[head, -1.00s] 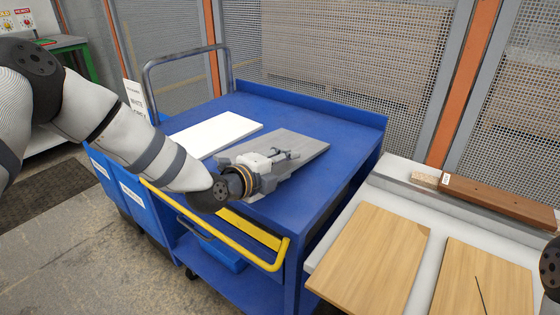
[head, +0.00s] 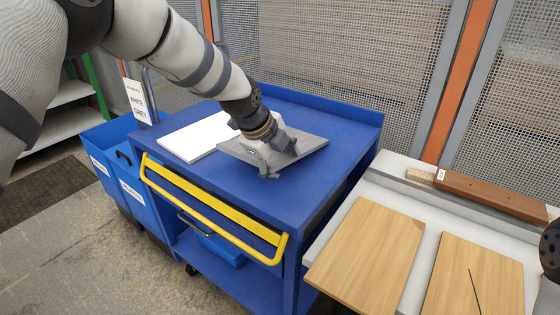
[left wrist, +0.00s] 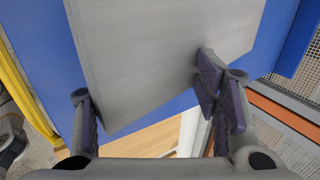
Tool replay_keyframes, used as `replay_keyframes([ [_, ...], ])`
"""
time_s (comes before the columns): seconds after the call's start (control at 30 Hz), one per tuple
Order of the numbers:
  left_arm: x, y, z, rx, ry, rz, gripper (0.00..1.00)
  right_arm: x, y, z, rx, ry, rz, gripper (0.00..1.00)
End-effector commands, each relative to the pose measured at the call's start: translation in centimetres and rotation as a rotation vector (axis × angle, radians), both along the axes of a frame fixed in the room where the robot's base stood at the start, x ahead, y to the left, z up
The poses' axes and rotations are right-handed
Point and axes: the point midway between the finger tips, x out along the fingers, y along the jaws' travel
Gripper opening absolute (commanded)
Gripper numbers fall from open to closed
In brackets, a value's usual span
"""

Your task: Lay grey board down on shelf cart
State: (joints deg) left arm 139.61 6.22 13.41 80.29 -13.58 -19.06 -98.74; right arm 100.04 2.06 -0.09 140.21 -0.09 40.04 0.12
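The grey board (head: 302,143) lies flat or nearly flat over the blue shelf cart (head: 330,180), right of a white board (head: 195,137). I cannot tell whether its whole underside rests on the top. My left gripper (head: 280,162) points down at the board's near edge, hiding part of it. In the left wrist view, the grey board (left wrist: 165,50) extends away from the gripper (left wrist: 155,105). The fingers are wide apart, with the board's near corner between them; the right finger overlaps or touches its edge.
A yellow handle (head: 210,205) runs along the cart's front. Blue bins (head: 120,175) stand at left. A light table at right holds two wooden boards (head: 370,250) (head: 475,280) and a brown beam (head: 490,195). Mesh fencing (head: 350,70) stands behind the cart.

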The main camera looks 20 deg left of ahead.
Motion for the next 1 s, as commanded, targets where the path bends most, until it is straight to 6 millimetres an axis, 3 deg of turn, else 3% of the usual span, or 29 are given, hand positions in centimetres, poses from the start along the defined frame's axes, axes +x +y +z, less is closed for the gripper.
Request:
replay_keyframes([
  [0.27, -2.9, 1.0, 2.1, 0.002, -0.007, -0.002, 0.35, 2.8, 0.0, 2.5, 0.000, -0.101, 0.000, 0.40],
  [0.47, -3.0, 1.1, 1.0, 0.001, 0.007, -0.002, 0.35, 2.4, 0.0, 2.3, 0.000, -0.089, 0.001, 0.40],
  [0.77, -5.8, 2.0, 2.2, 0.001, 0.006, -0.002, 0.35, 2.9, 0.0, 2.7, 0.000, -0.108, 0.000, 0.40],
  [1.0, -5.9, 2.1, 2.2, 0.001, 0.006, -0.002, 0.35, 2.9, 0.0, 2.7, 0.000, -0.106, 0.000, 0.40],
])
